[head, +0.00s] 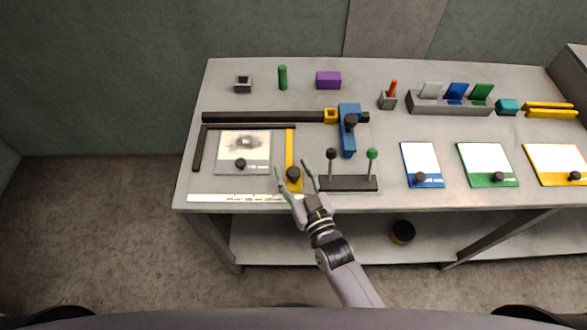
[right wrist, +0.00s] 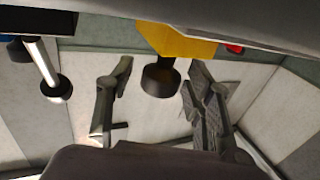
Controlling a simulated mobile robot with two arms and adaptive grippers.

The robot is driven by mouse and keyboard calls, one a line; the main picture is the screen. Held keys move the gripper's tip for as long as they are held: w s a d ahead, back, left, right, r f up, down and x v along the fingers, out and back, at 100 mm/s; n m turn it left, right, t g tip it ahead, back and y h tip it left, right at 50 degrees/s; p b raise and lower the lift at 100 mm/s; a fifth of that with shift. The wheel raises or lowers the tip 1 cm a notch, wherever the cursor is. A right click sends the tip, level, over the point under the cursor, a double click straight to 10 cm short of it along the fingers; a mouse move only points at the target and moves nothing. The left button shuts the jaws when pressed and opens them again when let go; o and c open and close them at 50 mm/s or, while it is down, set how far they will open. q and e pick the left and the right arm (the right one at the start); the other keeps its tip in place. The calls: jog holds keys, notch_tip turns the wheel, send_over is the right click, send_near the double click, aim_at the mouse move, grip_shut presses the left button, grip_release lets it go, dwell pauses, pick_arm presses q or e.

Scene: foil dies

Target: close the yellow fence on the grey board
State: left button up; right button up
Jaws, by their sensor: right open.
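The yellow fence (head: 289,147) is a narrow upright strip on the grey board (head: 225,184), with a black knob (head: 293,173) at its near end. It stands right of a picture card (head: 245,152), with a narrow gap between them. My right gripper (head: 292,167) is open at the near end of the fence, its fingers spread to either side of the knob. In the right wrist view the knob (right wrist: 158,80) hangs under the yellow fence (right wrist: 175,42) between the open fingers (right wrist: 160,66), apparently touching neither. My left gripper is not in view.
A dark rail with a blue slider (head: 348,140) lies behind and right of the fence. A dark stand (head: 348,184) with two knobbed posts is close right of my gripper. Blue, green and yellow framed cards lie further right. A pale ruler strip (head: 235,198) runs along the front.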

jog(key=shift+w, duration=0.1)
jog(key=shift+c, duration=0.4)
grip_shut()
dwell(0.5)
